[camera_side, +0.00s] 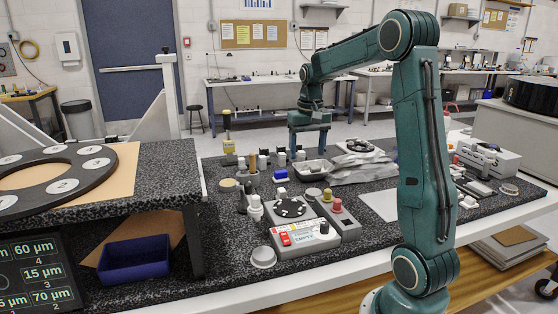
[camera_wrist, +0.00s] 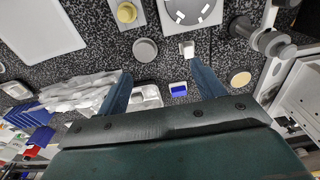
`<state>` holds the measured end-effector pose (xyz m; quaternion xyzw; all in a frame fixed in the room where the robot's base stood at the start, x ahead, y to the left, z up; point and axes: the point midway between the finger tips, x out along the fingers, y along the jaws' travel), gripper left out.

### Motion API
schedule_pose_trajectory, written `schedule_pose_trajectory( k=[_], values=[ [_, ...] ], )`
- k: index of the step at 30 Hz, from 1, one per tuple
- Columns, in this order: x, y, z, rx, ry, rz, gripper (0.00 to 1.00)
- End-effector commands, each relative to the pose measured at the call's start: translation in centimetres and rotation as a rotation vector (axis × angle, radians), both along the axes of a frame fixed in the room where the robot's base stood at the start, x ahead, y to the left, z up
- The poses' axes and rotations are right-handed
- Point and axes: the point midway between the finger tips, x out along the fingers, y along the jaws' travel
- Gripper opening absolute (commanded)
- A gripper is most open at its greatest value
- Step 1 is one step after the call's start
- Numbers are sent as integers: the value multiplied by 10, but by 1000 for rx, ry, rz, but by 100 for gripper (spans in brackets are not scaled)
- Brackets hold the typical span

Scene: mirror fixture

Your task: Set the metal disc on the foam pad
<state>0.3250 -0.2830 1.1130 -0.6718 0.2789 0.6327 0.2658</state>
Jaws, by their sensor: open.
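The metal disc (camera_side: 312,193) looks like a plain grey round lying on the speckled bench, left of centre in the wrist view (camera_wrist: 145,50). A pale tan round pad (camera_side: 228,184) lies at the bench's left and shows beyond the right finger in the wrist view (camera_wrist: 240,78); I take it for the foam pad, but its material is unclear. My gripper (camera_side: 308,148) points down above the bench, behind the disc in the side view. Its fingers are spread wide and empty in the wrist view (camera_wrist: 165,85), and touch neither disc nor pad.
A control box with a patterned round (camera_side: 290,207) and a yellow-knobbed block (camera_side: 327,195) stand near the disc. A metal tray (camera_side: 318,168), blue-topped block (camera_side: 281,175) and crumpled clear plastic (camera_side: 360,168) lie around my gripper. A white sheet (camera_side: 380,205) lies right.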

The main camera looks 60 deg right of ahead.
Motion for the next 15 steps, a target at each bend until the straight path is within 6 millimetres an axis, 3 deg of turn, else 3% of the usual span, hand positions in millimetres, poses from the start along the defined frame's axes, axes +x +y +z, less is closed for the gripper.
schedule_pose_trajectory(
  k=[7,15],
  values=[
    [-5,79,33,-55,-71,164,68],
    [-32,156,53,-104,-156,338,68]
  ],
)
